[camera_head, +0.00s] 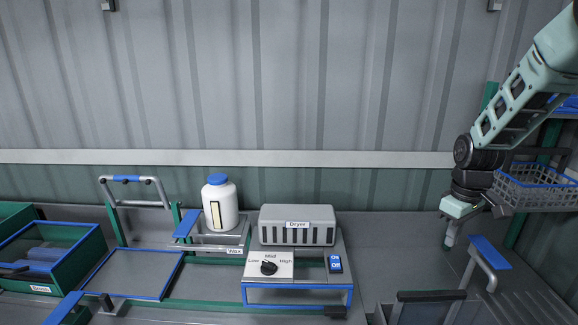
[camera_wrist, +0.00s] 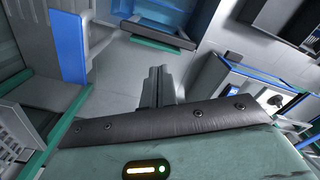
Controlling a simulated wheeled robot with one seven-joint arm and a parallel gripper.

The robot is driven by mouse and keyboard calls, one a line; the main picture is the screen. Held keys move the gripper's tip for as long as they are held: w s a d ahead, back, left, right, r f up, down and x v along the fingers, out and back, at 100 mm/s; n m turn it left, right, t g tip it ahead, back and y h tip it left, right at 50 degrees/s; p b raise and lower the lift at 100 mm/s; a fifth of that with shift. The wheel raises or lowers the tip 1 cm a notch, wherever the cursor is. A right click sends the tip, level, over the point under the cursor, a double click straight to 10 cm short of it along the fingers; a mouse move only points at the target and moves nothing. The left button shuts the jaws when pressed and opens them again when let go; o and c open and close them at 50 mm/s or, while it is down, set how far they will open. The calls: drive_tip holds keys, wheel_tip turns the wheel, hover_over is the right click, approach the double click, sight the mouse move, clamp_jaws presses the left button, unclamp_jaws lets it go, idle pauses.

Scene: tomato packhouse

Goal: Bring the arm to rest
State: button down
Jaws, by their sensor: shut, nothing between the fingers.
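My gripper (camera_head: 449,237) hangs at the end of my arm on the right side of the head view, pointing down. It is left of a grey wire basket and above the bench surface, clear of things as far as I can see. In the wrist view my gripper (camera_wrist: 158,72) has its two fingers together with nothing between them. My arm comes down from the upper right corner and bends at a dark joint before the gripper.
The wire basket (camera_head: 535,188) is close on the right. A blue-topped handle (camera_head: 490,252) stands below. The dryer (camera_head: 297,226), its knob panel (camera_head: 268,265) and a white wax jar (camera_head: 219,204) stand left. A green bin (camera_head: 50,254) is far left. Space before the wall is free.

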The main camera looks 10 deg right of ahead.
drive_tip(key=s+a+f+n+b, duration=0.1)
drive_tip(key=s+a+b, duration=0.15)
drive_tip(key=a, duration=0.85)
drive_tip(key=s+a+n+b, duration=0.1)
drive_tip(key=a+b, duration=0.2)
drive_tip(key=a, duration=0.8)
drive_tip(key=s+a+f+n+b, duration=0.1)
drive_tip(key=s+a+b, duration=0.1)
drive_tip(key=s+a, duration=0.4)
drive_tip(key=s+a+f+n+b, duration=0.1)
drive_tip(key=s+a+f+b, duration=0.1)
drive_tip(key=s+a, duration=0.5)
drive_tip(key=s+b, duration=0.1)
drive_tip(key=s, duration=0.4)
drive_tip(key=shift+a+f+n+y+b, duration=0.2)
drive_tip(key=shift+f+n+y+b, duration=0.1)
drive_tip(key=shift+n, duration=0.1)
